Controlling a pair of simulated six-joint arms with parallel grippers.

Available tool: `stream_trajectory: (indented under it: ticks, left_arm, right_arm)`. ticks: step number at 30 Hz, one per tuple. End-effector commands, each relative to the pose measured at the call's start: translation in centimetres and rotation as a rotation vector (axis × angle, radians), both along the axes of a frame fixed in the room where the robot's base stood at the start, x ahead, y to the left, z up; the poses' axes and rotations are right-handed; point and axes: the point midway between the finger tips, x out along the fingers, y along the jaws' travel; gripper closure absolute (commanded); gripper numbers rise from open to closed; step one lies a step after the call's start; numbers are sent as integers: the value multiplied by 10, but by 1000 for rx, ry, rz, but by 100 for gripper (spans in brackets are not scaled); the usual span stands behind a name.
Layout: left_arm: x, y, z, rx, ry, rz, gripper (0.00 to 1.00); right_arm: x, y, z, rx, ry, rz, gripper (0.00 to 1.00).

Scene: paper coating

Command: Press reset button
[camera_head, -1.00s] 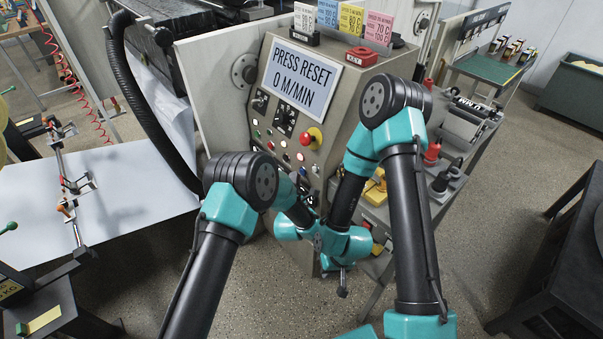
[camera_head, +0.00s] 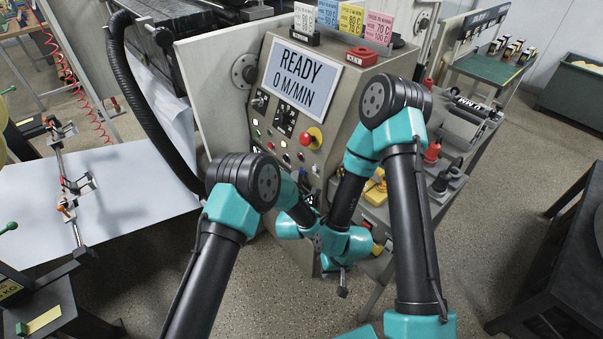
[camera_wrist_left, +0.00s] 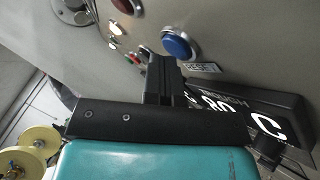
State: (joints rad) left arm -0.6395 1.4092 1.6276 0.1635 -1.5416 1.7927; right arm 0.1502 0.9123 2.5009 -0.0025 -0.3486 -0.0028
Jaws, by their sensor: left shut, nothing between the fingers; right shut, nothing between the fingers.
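The console's screen (camera_head: 302,75) reads READY, 0 M/MIN. The blue reset button (camera_wrist_left: 179,44), beside a RESET label (camera_wrist_left: 202,68), shows in the left wrist view on the grey panel. My left gripper (camera_wrist_left: 163,62) is shut and empty, its tips close to the blue button; I cannot tell whether they touch it. In the head view my left gripper (camera_head: 311,197) is mostly hidden by my arms at the panel's lower part. My right gripper (camera_head: 343,290) is shut and empty, low in front of the console, pointing down.
A red mushroom button on a yellow base (camera_head: 312,137) sits higher on the panel. A dark display (camera_wrist_left: 255,115) lies below the reset button in the wrist view. A side shelf with a yellow item (camera_head: 376,190) stands right of the console, and a white sheet (camera_head: 110,195) at left.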

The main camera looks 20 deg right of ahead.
Motion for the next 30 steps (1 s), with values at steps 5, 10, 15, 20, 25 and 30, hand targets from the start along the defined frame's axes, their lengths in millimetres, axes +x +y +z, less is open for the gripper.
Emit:
stream_trajectory:
  ticks: [5, 10, 15, 20, 25, 30]
  left_arm:
    - [0, 1, 0, 0, -1, -1, 100]
    - [-2, 7, 1, 0, 0, 0, 100]
    - [-5, 13, 1, 0, -1, 1, 100]
    - [-6, 15, 1, 0, -1, 1, 100]
    - [-6, 15, 1, 0, 0, 0, 100]
    - [-7, 19, 0, 1, 1, 0, 100]
  right_arm:
    - [0, 0, 0, 0, 0, 0, 100]
    - [0, 0, 0, 0, 0, 0, 100]
    - [0, 0, 0, 0, 0, 0, 100]
    - [0, 0, 0, 0, 0, 0, 100]
    - [0, 0, 0, 0, 0, 0, 100]
    - [0, 0, 0, 0, 0, 0, 100]
